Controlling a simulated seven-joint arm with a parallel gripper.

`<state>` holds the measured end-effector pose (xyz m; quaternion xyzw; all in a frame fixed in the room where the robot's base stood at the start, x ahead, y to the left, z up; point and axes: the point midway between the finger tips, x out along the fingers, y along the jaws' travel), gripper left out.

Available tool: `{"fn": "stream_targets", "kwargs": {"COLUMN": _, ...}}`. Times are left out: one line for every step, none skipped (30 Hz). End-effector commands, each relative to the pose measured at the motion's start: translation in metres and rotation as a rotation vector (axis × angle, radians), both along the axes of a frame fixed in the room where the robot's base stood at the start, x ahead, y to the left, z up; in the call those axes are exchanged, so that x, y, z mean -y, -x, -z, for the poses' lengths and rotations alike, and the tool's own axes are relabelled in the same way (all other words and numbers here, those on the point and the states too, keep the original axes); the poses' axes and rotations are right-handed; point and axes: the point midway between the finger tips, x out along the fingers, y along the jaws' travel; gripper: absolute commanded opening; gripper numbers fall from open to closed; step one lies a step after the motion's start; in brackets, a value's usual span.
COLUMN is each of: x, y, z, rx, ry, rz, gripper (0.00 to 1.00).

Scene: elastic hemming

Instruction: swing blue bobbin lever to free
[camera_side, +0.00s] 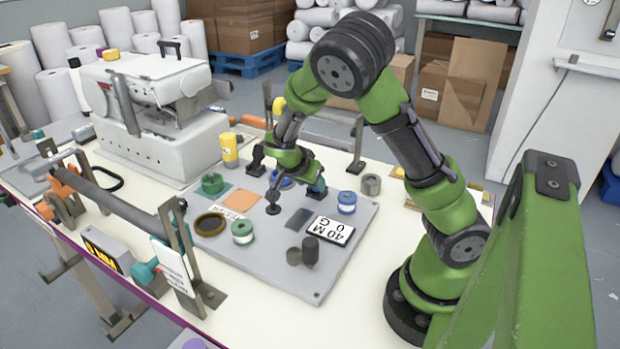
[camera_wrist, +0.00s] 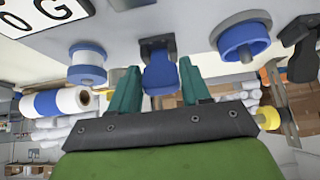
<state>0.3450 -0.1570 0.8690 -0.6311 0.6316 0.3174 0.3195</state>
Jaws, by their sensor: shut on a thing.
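The blue bobbin lever (camera_wrist: 160,72) hangs from a dark bracket in the middle of the wrist view, between the two teal fingers of my gripper (camera_wrist: 160,82). My gripper is shut on the lever, one finger on each side. In the side view my gripper (camera_side: 314,188) is low over the back part of the grey board (camera_side: 335,262). The lever is mostly hidden there behind my gripper and wrist. The dark bracket stays attached to the board.
A blue-and-white spool (camera_side: 347,202) stands close by; in the wrist view it is left of my fingers, with a blue cup (camera_wrist: 243,38) to the right. A 40 MOG label (camera_side: 329,230), a green-and-white spool (camera_side: 242,232) and dark cylinders (camera_side: 310,250) occupy the front. A white machine (camera_side: 160,110) stands behind left.

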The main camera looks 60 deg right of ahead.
Motion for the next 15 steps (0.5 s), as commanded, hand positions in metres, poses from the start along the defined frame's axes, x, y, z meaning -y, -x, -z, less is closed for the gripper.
{"fn": "stream_targets", "kwargs": {"x": 0.0001, "y": -0.0006, "z": -0.0004, "rx": 0.002, "ry": 0.004, "rz": -0.001, "gripper": 0.0}}
{"fn": "stream_targets", "kwargs": {"x": 0.0001, "y": -0.0006, "z": -0.0004, "rx": 0.001, "ry": 0.005, "rz": -0.001, "gripper": 0.0}}
{"fn": "stream_targets", "kwargs": {"x": 0.0, "y": -0.0006, "z": -0.0003, "rx": 0.001, "ry": 0.006, "rz": -0.001, "gripper": 0.0}}
{"fn": "stream_targets", "kwargs": {"x": 0.0, "y": -0.0006, "z": -0.0002, "rx": 0.001, "ry": 0.006, "rz": -0.001, "gripper": 0.0}}
{"fn": "stream_targets", "kwargs": {"x": 0.0, "y": -0.0006, "z": -0.0002, "rx": 0.0, "ry": 0.006, "rz": -0.001, "gripper": 0.0}}
{"fn": "stream_targets", "kwargs": {"x": -0.0001, "y": -0.0006, "z": -0.0002, "rx": 0.0, "ry": 0.006, "rz": -0.001, "gripper": 0.0}}
{"fn": "stream_targets", "kwargs": {"x": -0.0001, "y": -0.0006, "z": 0.0, "rx": 0.0, "ry": 0.005, "rz": -0.001, "gripper": 0.0}}
{"fn": "stream_targets", "kwargs": {"x": -0.0002, "y": -0.0006, "z": 0.0, "rx": 0.0, "ry": 0.005, "rz": -0.002, "gripper": 0.0}}
{"fn": "stream_targets", "kwargs": {"x": -0.0003, "y": -0.0005, "z": 0.0001, "rx": 0.0, "ry": 0.005, "rz": -0.002, "gripper": 0.0}}
{"fn": "stream_targets", "kwargs": {"x": -0.0004, "y": -0.0005, "z": 0.0002, "rx": -0.001, "ry": 0.005, "rz": -0.003, "gripper": 0.0}}
{"fn": "stream_targets", "kwargs": {"x": -0.0004, "y": -0.0005, "z": 0.0002, "rx": -0.001, "ry": 0.005, "rz": -0.003, "gripper": 0.0}}
{"fn": "stream_targets", "kwargs": {"x": -0.0004, "y": -0.0005, "z": 0.0003, "rx": -0.001, "ry": 0.005, "rz": -0.003, "gripper": 0.52}}
{"fn": "stream_targets", "kwargs": {"x": -0.0005, "y": -0.0005, "z": 0.0004, "rx": -0.002, "ry": 0.005, "rz": -0.004, "gripper": 0.56}}
{"fn": "stream_targets", "kwargs": {"x": -0.0005, "y": -0.0004, "z": 0.0004, "rx": -0.002, "ry": 0.004, "rz": -0.004, "gripper": 0.61}}
{"fn": "stream_targets", "kwargs": {"x": -0.0006, "y": -0.0004, "z": 0.0004, "rx": -0.002, "ry": 0.004, "rz": -0.004, "gripper": 0.67}}
